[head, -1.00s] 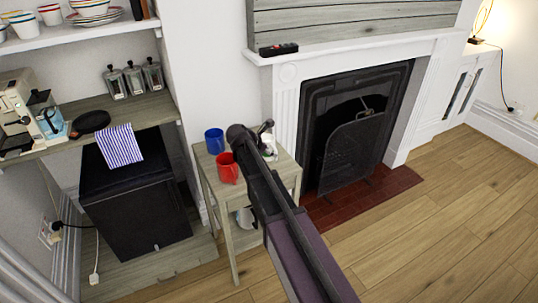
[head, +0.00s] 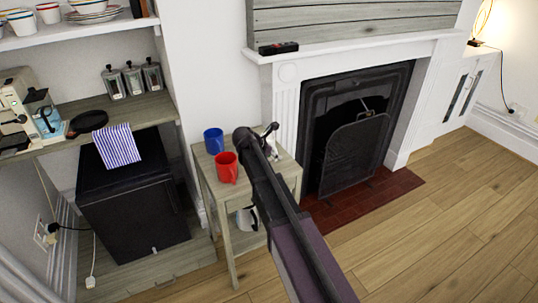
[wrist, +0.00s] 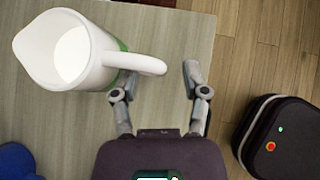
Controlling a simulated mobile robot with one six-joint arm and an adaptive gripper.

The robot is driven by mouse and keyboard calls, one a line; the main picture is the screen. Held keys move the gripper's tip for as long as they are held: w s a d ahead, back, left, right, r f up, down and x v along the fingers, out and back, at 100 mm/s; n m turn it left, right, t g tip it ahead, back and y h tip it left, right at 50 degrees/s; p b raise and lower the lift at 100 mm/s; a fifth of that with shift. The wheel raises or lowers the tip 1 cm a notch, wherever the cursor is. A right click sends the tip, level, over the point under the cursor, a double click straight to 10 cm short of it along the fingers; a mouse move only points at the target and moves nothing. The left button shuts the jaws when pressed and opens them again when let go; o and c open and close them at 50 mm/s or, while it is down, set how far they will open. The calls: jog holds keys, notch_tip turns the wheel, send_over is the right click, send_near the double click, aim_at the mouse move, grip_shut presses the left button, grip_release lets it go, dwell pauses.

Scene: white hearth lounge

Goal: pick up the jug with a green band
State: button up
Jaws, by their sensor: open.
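The white jug with a green band (wrist: 70,52) is at the upper left of the wrist view, on the grey-brown small table (wrist: 185,25). Its spout points left and its handle points right. In the head view the jug is mostly hidden behind my arm. My gripper (wrist: 160,74) is open and empty. In the wrist view the handle's outer end shows between its two fingertips, with the left fingertip partly behind the handle. I cannot tell whether a finger touches the jug.
A red mug (head: 226,168) and a blue mug (head: 213,141) stand on the table, left of my arm. A metal pot (head: 246,218) is on its lower shelf. The fireplace (head: 355,130) is to the right, the black fridge (head: 135,215) to the left. Wooden floor (head: 460,215) is clear at right.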

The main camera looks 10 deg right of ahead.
jog(key=shift+b+x, duration=0.35)
jog(key=shift+x, duration=0.5)
grip_shut()
